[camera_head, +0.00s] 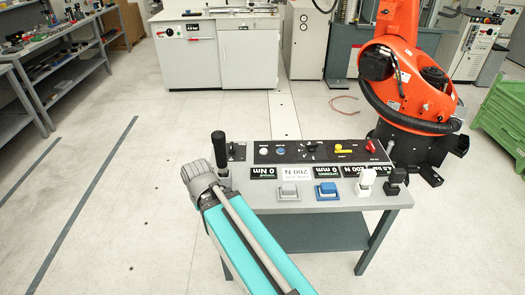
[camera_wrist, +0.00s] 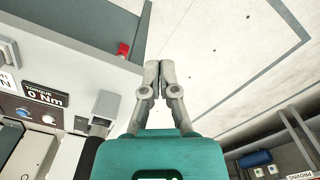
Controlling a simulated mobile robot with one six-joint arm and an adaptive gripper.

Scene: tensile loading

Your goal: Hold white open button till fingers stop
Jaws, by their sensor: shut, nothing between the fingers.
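A small round white button (camera_head: 264,151) sits at the left of the black control panel, beside a blue button (camera_head: 281,152). In the wrist view the white button (camera_wrist: 47,119) shows at the lower left, by the blue one (camera_wrist: 22,112) and the torque display reading 0 Nm (camera_wrist: 45,95). My gripper (camera_wrist: 158,66) is shut and empty, with its fingertips together. In the wrist view it appears over the floor, to the right of the panel and apart from the buttons. In the head view my fingers cannot be made out at the grey end of my arm.
The panel stands on a grey table (camera_head: 340,205). A black upright handle (camera_head: 219,147) is close to my arm's end. Grey (camera_head: 289,191), blue (camera_head: 326,190), white (camera_head: 366,181) and black (camera_head: 397,180) blocks line the front. An orange robot (camera_head: 400,70) stands behind right. Floor at left is clear.

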